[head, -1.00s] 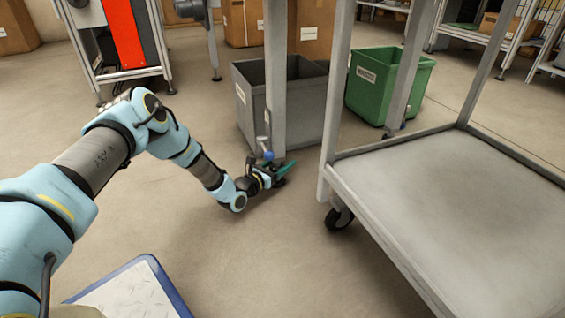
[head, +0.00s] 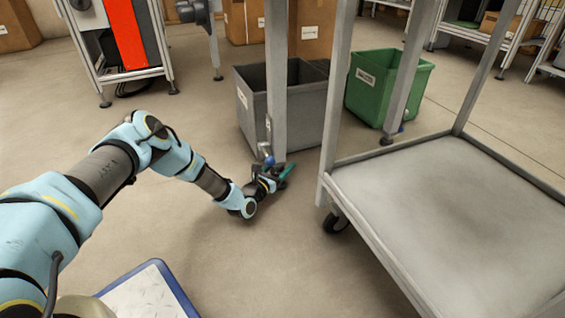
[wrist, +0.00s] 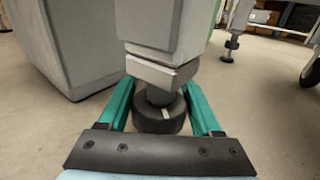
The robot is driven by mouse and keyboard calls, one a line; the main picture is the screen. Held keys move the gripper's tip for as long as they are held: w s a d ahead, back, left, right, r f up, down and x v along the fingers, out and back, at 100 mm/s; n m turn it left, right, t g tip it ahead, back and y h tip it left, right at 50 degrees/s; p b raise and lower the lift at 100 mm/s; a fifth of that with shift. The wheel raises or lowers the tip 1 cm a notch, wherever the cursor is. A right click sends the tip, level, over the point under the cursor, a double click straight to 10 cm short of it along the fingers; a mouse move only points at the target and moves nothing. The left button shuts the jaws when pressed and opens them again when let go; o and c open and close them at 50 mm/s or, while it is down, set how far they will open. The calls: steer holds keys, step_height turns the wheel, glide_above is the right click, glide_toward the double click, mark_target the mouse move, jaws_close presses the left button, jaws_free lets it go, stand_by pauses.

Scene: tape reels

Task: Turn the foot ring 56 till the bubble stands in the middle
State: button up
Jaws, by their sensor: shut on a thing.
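The foot ring (wrist: 160,117) is a black round collar with a pale mark, low on a grey leg (head: 276,95). In the wrist view it stands between the two green fingers of my gripper (wrist: 163,104), which is shut on it. In the head view my gripper (head: 279,176) reaches the foot of the leg near the floor. The ring is mostly hidden there by the fingers. No number can be read on the ring. No level or bubble can be made out in either view.
A grey bin (head: 252,108) stands close behind the leg, and a green bin (head: 363,103) lies farther right. A wheeled cart (head: 450,200) stands to the right of my gripper. A blue-edged platform (head: 160,268) is at the lower left. The floor between is clear.

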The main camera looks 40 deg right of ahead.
mark_target(273, 173)
steer(key=o, duration=1.4)
steer(key=p+v, duration=0.5)
steer(key=v, duration=0.4)
steer(key=shift+a+p, duration=0.3)
steer(key=shift+a, duration=0.1)
steer(key=shift+s+a, duration=0.2)
steer(key=shift+a, duration=0.3)
